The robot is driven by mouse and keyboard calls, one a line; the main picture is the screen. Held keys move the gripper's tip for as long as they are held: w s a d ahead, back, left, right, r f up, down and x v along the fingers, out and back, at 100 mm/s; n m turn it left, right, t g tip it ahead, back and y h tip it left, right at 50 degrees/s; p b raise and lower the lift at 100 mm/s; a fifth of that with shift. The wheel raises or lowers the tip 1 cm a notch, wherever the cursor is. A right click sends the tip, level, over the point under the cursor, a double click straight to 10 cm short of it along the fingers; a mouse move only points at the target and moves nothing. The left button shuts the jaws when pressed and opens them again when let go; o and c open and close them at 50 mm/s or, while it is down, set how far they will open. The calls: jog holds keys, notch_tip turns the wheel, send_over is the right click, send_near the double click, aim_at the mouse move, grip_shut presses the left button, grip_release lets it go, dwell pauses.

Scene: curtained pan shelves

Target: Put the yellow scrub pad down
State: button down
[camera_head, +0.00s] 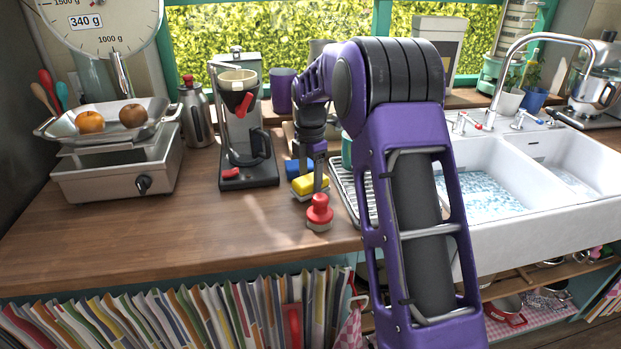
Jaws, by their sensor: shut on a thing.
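The yellow scrub pad (309,184) is between the fingers of my gripper (309,188), low over the wooden counter (130,235). My gripper is shut on it and points down. I cannot tell whether the pad touches the counter. My purple arm fills the middle right of the view and hides part of the counter and sink edge.
A red-knobbed object (319,212) stands close in front of the pad. A coffee maker (250,140) is to the left, a drying rack (352,190) to the right, then the white sink (500,215). The counter's front left is clear.

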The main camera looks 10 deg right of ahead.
jog(key=shift+f, duration=0.25)
jog(key=shift+f, duration=0.25)
dwell(0.3)
jog(key=shift+c, duration=0.3)
grip_release()
notch_tip(320, 180, up, 17)
jog(key=p, duration=0.2)
jog(key=shift+r, duration=0.2)
grip_shut()
dwell(0.6)
